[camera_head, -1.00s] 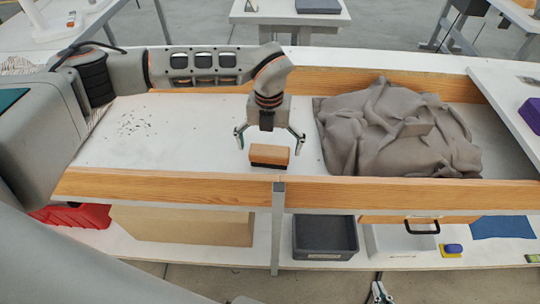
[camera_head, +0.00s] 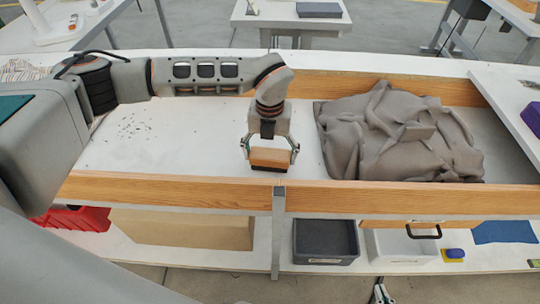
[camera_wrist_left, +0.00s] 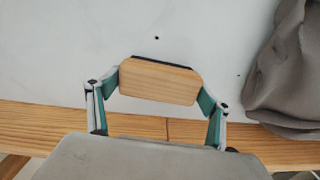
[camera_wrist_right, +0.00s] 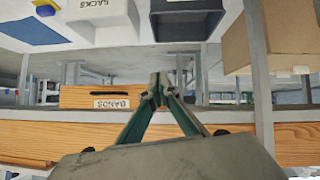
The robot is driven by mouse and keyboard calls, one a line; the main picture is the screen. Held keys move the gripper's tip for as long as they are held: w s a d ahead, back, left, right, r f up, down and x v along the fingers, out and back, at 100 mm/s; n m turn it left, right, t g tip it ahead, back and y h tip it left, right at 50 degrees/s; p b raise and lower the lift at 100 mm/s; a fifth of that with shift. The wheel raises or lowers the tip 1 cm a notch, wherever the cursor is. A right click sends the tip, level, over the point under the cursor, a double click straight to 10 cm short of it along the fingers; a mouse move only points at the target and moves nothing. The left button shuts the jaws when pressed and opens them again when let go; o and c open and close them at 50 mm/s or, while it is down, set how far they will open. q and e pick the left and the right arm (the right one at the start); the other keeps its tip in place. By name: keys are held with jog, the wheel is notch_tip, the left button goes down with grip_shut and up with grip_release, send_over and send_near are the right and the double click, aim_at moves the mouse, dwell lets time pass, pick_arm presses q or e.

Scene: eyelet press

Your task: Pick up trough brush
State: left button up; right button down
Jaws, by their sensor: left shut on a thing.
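The trough brush (camera_head: 270,157) has a light wooden back and dark bristles below. It is in the white trough with wooden side walls (camera_head: 180,190), close to the near wall. My left gripper (camera_head: 270,152) comes down from above with one finger against each end of the wooden back. The left wrist view shows the brush (camera_wrist_left: 160,82) between the green finger pads. Whether the bristles still touch the trough floor, I cannot tell. My right gripper (camera_wrist_right: 161,90) is low in front of the bench, its fingertips together with nothing between them.
A crumpled grey cloth (camera_head: 400,140) fills the trough's right part. Dark specks (camera_head: 140,125) lie on the floor to the left. The lower shelf holds a dark grey bin (camera_head: 325,241), a white bin (camera_head: 400,246) and a red bin (camera_head: 75,217). The trough's middle is clear.

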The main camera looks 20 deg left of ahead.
pick_arm(q)
notch_tip(320, 180, up, 11)
jog(key=p, duration=0.2)
notch_tip(320, 180, up, 8)
send_over(270, 153)
jog(key=shift+r+p, duration=0.3)
jog(key=shift+r, duration=0.05)
